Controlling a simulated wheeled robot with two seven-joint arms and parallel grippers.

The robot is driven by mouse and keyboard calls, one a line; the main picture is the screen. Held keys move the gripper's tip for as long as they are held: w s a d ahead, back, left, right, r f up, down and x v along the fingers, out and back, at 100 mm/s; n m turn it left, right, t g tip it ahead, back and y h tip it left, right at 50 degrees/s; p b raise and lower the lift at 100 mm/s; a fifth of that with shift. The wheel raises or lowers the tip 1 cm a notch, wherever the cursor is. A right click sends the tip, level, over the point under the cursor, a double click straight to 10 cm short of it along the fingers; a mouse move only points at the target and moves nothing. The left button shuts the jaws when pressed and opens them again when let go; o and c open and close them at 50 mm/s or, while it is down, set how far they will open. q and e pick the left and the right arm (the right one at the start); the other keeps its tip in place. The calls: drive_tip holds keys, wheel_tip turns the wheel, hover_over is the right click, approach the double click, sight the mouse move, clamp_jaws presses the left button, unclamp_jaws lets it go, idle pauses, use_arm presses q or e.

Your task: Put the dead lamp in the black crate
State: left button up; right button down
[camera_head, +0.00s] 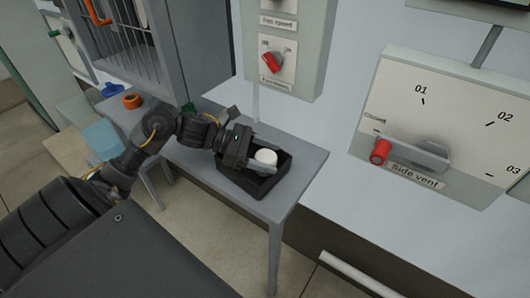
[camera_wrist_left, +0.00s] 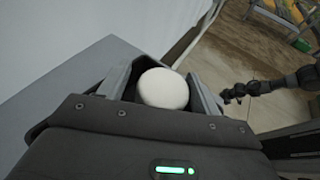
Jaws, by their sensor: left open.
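The dead lamp, a white rounded bulb (camera_head: 266,156), shows at the black crate (camera_head: 259,193) on the grey table. In the left wrist view the lamp (camera_wrist_left: 163,88) lies between the two spread fingers. My left gripper (camera_head: 264,154) is open, its fingers on either side of the lamp and over the crate. I cannot tell whether the lamp touches a finger or the crate floor. The gripper body hides part of the crate. My right gripper (camera_wrist_left: 231,96) seems to show small and dark at the right of the left wrist view; its jaws are unclear.
The grey table (camera_head: 302,165) has free room right of the crate. An orange ring-like part (camera_head: 132,101) and a blue one stand at its far left. A wall panel with a red-handled switch (camera_head: 271,62) and a side vent dial (camera_head: 431,140) rise behind.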

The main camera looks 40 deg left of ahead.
use_arm(q)
drive_tip(key=shift+s+d+f+g, duration=0.1)
drive_tip(key=shift+s+f+g, duration=0.15)
drive_tip(key=shift+f, duration=0.35)
drive_tip(key=shift+s+f+g, duration=0.15)
drive_tip(key=shift+s+f, duration=0.1)
drive_tip(key=shift+f, duration=0.3)
use_arm(e)
drive_tip(key=shift+s+f, duration=0.1)
drive_tip(key=shift+f, duration=0.05)
use_arm(q)
drive_tip(key=shift+w+r+p, duration=0.1)
drive_tip(key=shift+r+p, duration=0.55)
drive_tip(key=shift+p, duration=0.55)
use_arm(e)
drive_tip(key=s+d+f, duration=0.1)
drive_tip(key=s+d, duration=0.2)
drive_tip(key=s, duration=0.3)
use_arm(q)
drive_tip(key=b+v, duration=0.2)
drive_tip(key=v, duration=0.9)
drive_tip(key=shift+r, duration=0.2)
drive_tip(key=shift+a+r, duration=0.25)
drive_tip(key=shift+a, duration=0.3)
use_arm(e)
drive_tip(key=w+a+r, duration=0.2)
drive_tip(key=w+a, duration=0.1)
drive_tip(key=w, duration=0.4)
drive_tip(key=shift+w+a, duration=0.15)
drive_tip(key=shift+a, duration=0.15)
